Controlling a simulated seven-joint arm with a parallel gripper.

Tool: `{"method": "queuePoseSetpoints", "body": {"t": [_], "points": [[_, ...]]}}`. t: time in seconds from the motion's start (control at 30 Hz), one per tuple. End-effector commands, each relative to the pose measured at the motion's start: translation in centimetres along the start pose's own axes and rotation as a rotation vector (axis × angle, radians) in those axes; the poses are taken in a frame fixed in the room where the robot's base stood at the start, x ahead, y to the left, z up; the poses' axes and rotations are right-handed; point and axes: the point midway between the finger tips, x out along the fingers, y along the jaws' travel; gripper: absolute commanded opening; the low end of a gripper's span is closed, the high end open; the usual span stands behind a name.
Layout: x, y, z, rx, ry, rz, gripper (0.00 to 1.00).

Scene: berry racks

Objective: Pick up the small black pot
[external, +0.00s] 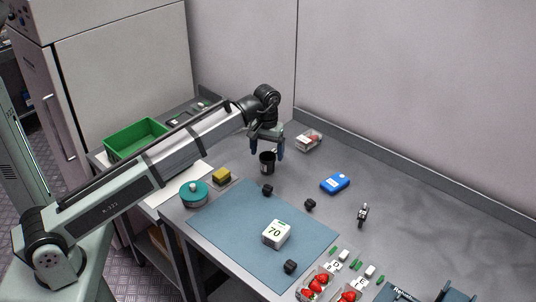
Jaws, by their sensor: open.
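The small black pot (267,163) stands upright on the grey bench, just beyond the far corner of the blue mat, with pale marks on its side. My gripper (267,154) points down over it, with its two bluish fingers apart. In the picture one finger is to the left of the pot's upper part and the other to the right. I see no clear contact, and I cannot tell from this single view whether the fingers line up with the pot in depth. The pot's rim is partly hidden under the gripper.
A teal round container (194,193) and yellow sponge (222,175) are left. A clear box (309,140), blue case (335,184) and green bin (137,137) stand farther off.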

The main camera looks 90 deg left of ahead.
Motion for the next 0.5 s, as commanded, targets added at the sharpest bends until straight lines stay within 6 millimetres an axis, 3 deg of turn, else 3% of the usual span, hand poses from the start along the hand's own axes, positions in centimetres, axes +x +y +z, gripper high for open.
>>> {"method": "queuePoseSetpoints", "body": {"t": [0.3, 0.5], "points": [[3.8, 0.2, 0.1, 0.000, -0.001, 0.000, 0.89], [4.6, 0.2, 0.0, 0.000, 0.000, 0.000, 0.89]]}}
